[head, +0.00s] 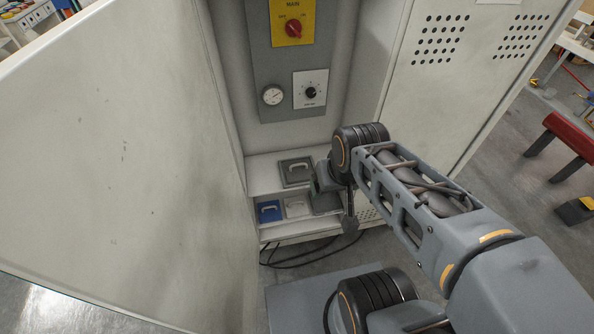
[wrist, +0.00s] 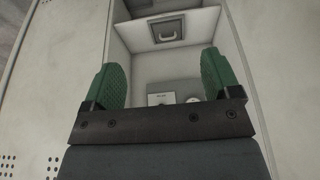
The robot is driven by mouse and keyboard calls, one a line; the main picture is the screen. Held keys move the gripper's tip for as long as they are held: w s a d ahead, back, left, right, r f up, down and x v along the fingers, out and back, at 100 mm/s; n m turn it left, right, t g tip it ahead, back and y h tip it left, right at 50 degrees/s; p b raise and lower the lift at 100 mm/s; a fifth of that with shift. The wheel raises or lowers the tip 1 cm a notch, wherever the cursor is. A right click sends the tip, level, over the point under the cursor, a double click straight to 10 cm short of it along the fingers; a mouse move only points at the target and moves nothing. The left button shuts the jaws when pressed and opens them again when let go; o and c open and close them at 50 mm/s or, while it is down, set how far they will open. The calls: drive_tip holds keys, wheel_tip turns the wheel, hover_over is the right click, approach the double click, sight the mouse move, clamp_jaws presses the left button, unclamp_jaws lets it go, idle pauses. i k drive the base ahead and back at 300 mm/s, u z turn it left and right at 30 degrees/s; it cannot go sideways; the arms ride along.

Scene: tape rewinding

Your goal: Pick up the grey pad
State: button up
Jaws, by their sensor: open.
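A flat dark grey pad (head: 296,171) with a raised light handle lies on the upper shelf inside the open cabinet. In the wrist view, a dark grey pad with a handle (wrist: 166,32) shows at the top, beyond my fingertips. My gripper (wrist: 162,62) has two green fingers spread wide, with nothing between them. The fingers and the pad are apart. In the head view, my wrist is just right of the pad, and my fingers cannot be made out there.
Below the shelf lie a blue pad (head: 268,211) and a whitish pad (head: 297,207), both with handles; a grey surface beside them is partly hidden by my wrist. The open cabinet door (head: 120,150) walls off the left. A control panel (head: 283,68) is above. Cables lie on the floor.

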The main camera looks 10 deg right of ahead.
sight(297, 171)
drive_tip(key=z, duration=1.55)
drive_tip(key=i, duration=0.75)
drive_tip(key=u, duration=3.95)
